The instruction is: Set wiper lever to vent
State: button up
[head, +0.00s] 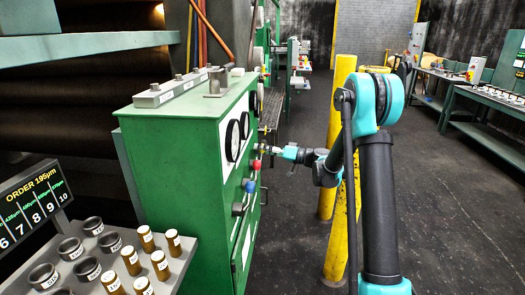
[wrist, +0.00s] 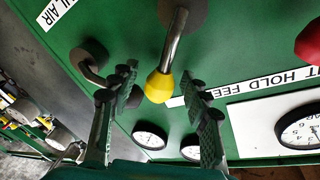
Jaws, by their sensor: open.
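A steel lever with a yellow knob (wrist: 160,86) stands out from the green panel in the wrist view. An upside-down label strip (wrist: 270,88) beside it reads "T HOLD FEE", its ends cut off or covered. No name for the wiper lever is readable. My gripper (wrist: 162,84) is open, with one finger on each side of the yellow knob; I cannot tell whether either touches it. In the head view my gripper (head: 276,151) is at the right face of the green cabinet (head: 176,185), where the yellow knob is hard to make out.
A red knob (head: 256,165) and a blue knob (head: 250,186) project from the same face, below gauges (head: 232,140). A bent grey hook (wrist: 90,62) sits near the left finger. Yellow posts (head: 338,225) stand close to my arm. Floor is open at right.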

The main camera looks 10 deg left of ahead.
grip_shut()
dwell(0.4)
